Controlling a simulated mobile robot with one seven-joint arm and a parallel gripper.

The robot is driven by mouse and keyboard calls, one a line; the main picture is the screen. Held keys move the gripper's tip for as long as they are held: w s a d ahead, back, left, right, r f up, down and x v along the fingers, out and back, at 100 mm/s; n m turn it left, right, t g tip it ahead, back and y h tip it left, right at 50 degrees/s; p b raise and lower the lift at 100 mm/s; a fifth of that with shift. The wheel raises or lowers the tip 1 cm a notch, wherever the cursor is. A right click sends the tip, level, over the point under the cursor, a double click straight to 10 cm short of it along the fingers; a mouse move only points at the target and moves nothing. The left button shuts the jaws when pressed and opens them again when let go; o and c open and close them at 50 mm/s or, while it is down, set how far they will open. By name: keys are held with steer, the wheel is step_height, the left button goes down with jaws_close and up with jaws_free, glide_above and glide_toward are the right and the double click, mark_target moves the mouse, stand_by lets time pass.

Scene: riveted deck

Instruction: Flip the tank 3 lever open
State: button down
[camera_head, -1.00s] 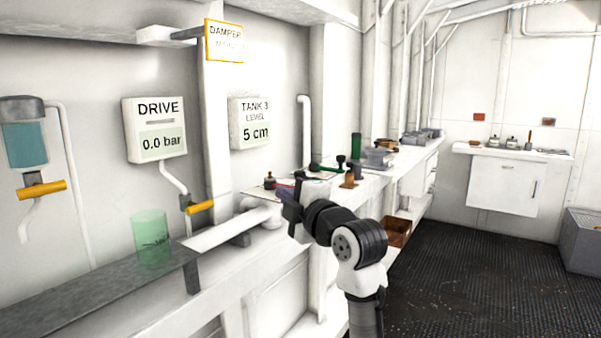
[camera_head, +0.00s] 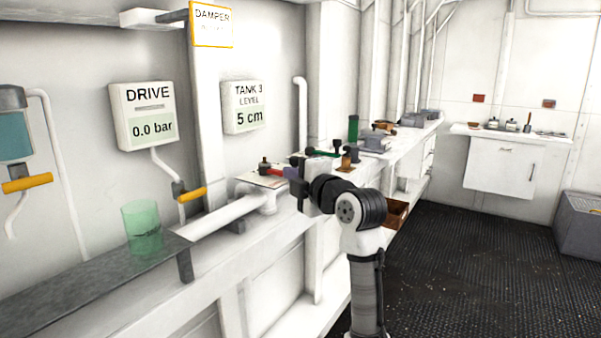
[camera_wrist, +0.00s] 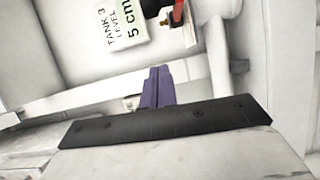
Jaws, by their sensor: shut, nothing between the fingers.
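The TANK 3 LEVEL gauge (camera_head: 244,106) on the wall reads 5 cm and also shows in the wrist view (camera_wrist: 122,26). A red-handled lever (camera_head: 271,170) with a brass and dark body is at the near end of the bench, below and right of the gauge. In the wrist view, a red handle (camera_wrist: 178,13) shows at the top edge, partly cut off. I cannot read any label on it. My gripper (camera_wrist: 159,70) has purple fingers, shut and empty. In the head view, it is just right of the red handle; contact cannot be told.
The DRIVE gauge (camera_head: 148,116) reads 0.0 bar. A yellow lever (camera_head: 192,194) hangs below it; another (camera_head: 27,183) is far left. A green transparent beaker (camera_head: 142,228) stands on a grey shelf (camera_head: 90,270). A white pipe (camera_head: 225,218) runs below. The dark floor (camera_head: 470,260) is open at right.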

mark_target(293, 165)
steer(key=w+p, duration=0.3)
steer(key=w, duration=0.4)
steer(key=shift+w+f, duration=0.1)
steer(key=shift+w, duration=0.1)
steer(key=shift+w+d, duration=0.1)
steer(key=shift+d, duration=0.05)
